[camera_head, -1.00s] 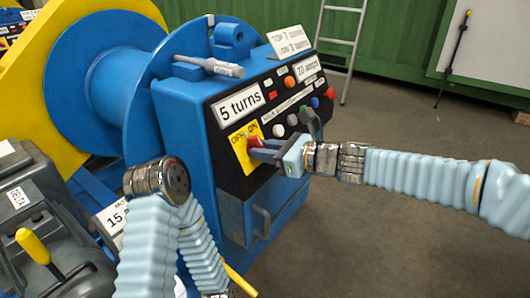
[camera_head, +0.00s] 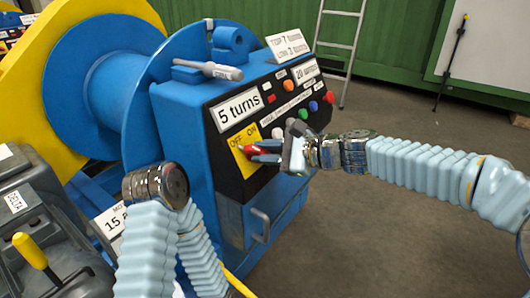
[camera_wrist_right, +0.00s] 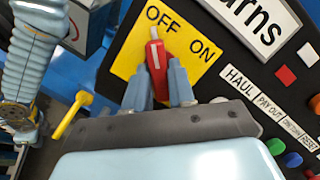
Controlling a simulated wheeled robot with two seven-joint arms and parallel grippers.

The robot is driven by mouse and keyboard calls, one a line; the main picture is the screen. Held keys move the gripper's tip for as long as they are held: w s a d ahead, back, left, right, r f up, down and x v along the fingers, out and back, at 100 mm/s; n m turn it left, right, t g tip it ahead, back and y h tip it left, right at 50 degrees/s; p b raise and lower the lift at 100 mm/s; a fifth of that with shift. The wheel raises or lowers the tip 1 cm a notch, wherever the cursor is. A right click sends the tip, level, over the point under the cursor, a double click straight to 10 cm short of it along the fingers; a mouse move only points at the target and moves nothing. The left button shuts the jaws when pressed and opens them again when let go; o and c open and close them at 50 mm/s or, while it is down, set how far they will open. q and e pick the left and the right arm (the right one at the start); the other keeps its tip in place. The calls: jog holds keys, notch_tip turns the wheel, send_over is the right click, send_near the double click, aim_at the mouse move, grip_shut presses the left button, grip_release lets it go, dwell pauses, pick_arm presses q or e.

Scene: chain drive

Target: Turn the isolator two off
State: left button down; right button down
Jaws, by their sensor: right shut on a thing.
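The isolator is a red handle (camera_head: 247,149) on a yellow plate (camera_head: 242,164) marked OFF and ON, on the sloping black panel of the blue winch. My right gripper (camera_head: 261,153) reaches it from the right, shut on the handle. In the right wrist view the red handle (camera_wrist_right: 156,68) stands between the two blue-grey fingers (camera_wrist_right: 158,88).
Several coloured buttons (camera_head: 313,106) and a "5 turns" sign (camera_head: 238,108) are close by on the panel. A drawer handle (camera_head: 261,224) sticks out below. Another panel (camera_head: 10,30) shows far left.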

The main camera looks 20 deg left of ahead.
dwell(0.5)
jog(key=c, duration=1)
grip_release()
jog(key=shift+c, duration=0.2)
jog(key=v, duration=1.4)
jog(key=shift+w+a, duration=0.1)
